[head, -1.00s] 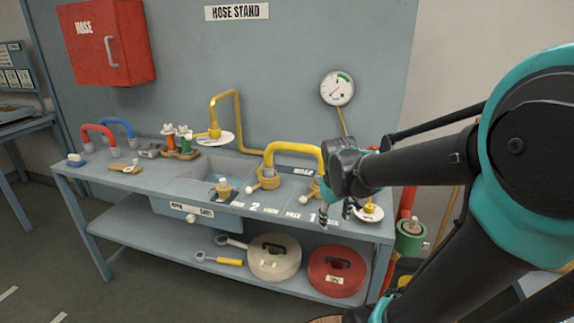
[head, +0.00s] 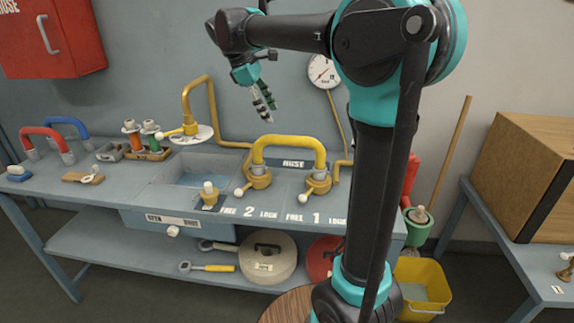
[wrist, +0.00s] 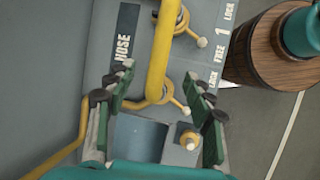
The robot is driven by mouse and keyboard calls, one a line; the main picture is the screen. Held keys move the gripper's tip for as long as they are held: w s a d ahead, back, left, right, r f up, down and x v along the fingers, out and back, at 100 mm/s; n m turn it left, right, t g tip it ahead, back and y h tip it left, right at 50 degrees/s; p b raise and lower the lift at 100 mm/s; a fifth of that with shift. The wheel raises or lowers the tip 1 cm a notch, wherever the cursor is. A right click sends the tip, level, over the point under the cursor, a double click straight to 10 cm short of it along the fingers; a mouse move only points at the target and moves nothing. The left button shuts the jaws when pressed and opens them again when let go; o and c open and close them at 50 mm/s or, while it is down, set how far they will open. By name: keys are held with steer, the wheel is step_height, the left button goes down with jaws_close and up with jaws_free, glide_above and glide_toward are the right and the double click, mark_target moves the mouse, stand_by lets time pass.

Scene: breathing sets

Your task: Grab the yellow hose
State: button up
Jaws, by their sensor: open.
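The yellow hose (head: 289,141) is a thick arch standing on the bench. Its ends sit in two brass fittings with white-knobbed levers, the left fitting (head: 257,178) and the right fitting (head: 317,181). My gripper (head: 267,108) is open and empty, above the hose and a little to its left, pointing down. In the wrist view the hose (wrist: 162,60) runs down the picture and its lower end lies between the spread fingers of my gripper (wrist: 160,100), apart from them. A HOSE label lies on the bench beside the hose.
A small basin (head: 205,178) and a brass valve (head: 209,194) are left of the hose. A bent yellow pipe (head: 190,92) with a white disc rises behind. A gauge (head: 322,71) hangs on the back wall. Red and blue hoses stand far left.

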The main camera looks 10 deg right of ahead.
mark_target(286, 136)
steer(key=x, duration=0.7)
steer(key=shift+d+f, duration=0.1)
steer(key=shift+f, duration=0.1)
steer(key=x, duration=0.4)
steer(key=shift+s+d+r, duration=0.15)
steer(key=shift+d+r, duration=0.05)
steer(key=shift+d, duration=0.1)
steer(key=shift+d+f, duration=0.25)
steer(key=shift+f, duration=0.35)
steer(key=shift+f, duration=0.25)
jaws_close()
